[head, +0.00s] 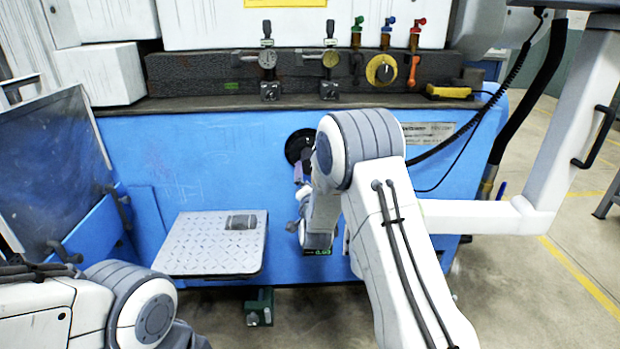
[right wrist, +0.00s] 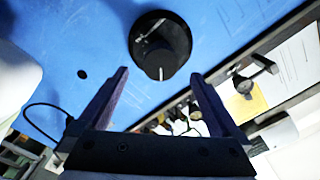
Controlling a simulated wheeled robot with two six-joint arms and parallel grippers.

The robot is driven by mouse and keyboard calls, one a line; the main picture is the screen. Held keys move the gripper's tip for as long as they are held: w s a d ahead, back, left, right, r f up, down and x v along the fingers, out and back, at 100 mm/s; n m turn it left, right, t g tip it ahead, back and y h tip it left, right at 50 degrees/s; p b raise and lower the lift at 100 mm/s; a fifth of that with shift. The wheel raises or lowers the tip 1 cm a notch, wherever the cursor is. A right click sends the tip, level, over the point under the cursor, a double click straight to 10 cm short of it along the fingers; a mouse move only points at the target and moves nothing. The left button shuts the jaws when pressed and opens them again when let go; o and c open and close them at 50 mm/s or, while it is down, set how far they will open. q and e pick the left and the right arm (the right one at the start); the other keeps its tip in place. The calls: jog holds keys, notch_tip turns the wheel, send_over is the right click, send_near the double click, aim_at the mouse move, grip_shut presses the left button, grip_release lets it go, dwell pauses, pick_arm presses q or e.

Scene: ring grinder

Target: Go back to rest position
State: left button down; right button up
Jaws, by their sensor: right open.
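My right arm reaches up the middle of the head view toward the blue front of the grinder (head: 220,150). The right gripper (head: 300,173) is mostly hidden behind my own wrist, with a purple finger edge showing just below the round black knob (head: 299,146). In the right wrist view the gripper (right wrist: 160,82) is open and empty, its two dark fingers spread apart. The black knob (right wrist: 160,48) is ahead of the fingers, not between them. My left arm shows at the lower left of the head view. Its gripper is not visible.
A ledge above the blue panel carries two dial gauges (head: 267,60), a yellow dial (head: 381,70) and coloured valves. A metal step plate (head: 205,245) juts out below. A dark screen (head: 50,165) stands left, and a white support arm (head: 480,216) is right.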

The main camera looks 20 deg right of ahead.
dwell(0.4)
jog(key=s+a+f+n+g+y, duration=0.1)
jog(key=s+a+n+g+y, duration=0.5)
jog(key=a, duration=0.5)
jog(key=s+a+n+g+y, duration=0.2)
jog(key=s+a+n, duration=0.2)
jog(key=s+a, duration=0.5)
jog(key=s+a+f+n+g, duration=0.1)
jog(key=s+a+n+g, duration=0.15)
jog(key=s, duration=0.55)
jog(key=s+a+n+g, duration=0.2)
jog(key=s+n+g, duration=0.1)
jog(key=s, duration=0.5)
jog(key=s+d+n+g+h, duration=0.1)
jog(key=s+d+n+g, duration=0.1)
jog(key=s, duration=0.6)
jog(key=s+d+n+g+h, duration=0.1)
jog(key=s+d+n+g, duration=0.15)
jog(key=s, duration=0.55)
notch_tip(320, 180, up, 31)
jog(key=p, duration=3.1)
jog(key=shift+w+a+f+t, duration=0.2)
jog(key=shift+w+a+t, duration=0.1)
